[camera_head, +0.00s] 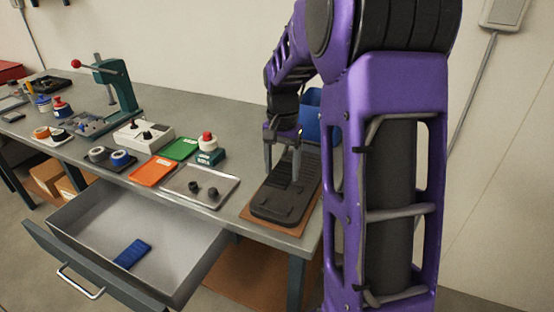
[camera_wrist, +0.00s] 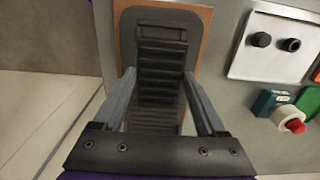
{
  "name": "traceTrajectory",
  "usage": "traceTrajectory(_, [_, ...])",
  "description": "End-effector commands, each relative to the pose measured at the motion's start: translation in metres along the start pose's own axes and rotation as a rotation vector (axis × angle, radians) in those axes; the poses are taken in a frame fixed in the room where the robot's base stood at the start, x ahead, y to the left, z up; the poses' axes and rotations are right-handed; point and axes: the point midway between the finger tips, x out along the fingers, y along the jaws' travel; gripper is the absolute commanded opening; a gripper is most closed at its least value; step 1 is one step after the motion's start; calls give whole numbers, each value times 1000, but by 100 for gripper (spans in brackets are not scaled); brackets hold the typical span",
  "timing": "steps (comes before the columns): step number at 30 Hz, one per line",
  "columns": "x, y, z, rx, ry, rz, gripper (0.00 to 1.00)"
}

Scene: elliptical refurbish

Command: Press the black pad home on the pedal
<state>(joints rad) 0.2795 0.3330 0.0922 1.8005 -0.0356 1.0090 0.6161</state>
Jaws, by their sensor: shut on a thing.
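The pedal (camera_head: 275,210) is a dark, round-cornered unit lying on a brown board at the right end of the bench. It also shows in the wrist view (camera_wrist: 126,42). My gripper (camera_head: 283,172) reaches down over its middle. In the wrist view my gripper (camera_wrist: 158,76) has one finger on each long side of the ribbed black pad (camera_wrist: 161,72) and is shut on it. The pad lies along the pedal, over its tread. I cannot tell whether its underside sits flush, and my fingers and palm hide part of its edges and near end.
A metal tray (camera_head: 218,195) with two black knobs lies left of the pedal. Orange (camera_head: 153,171) and green (camera_head: 180,149) trays and a teal block with a red button (camera_head: 208,152) stand beyond. The open drawer (camera_head: 90,225) below holds a blue ribbed piece (camera_head: 132,254).

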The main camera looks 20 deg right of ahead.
Motion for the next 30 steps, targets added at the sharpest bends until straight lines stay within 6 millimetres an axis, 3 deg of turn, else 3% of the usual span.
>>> traceTrajectory(24, [53, 0, 0, 0, -1, 0, 17])
traceTrajectory(30, [58, 0, 0, 0, 0, 0, 17])
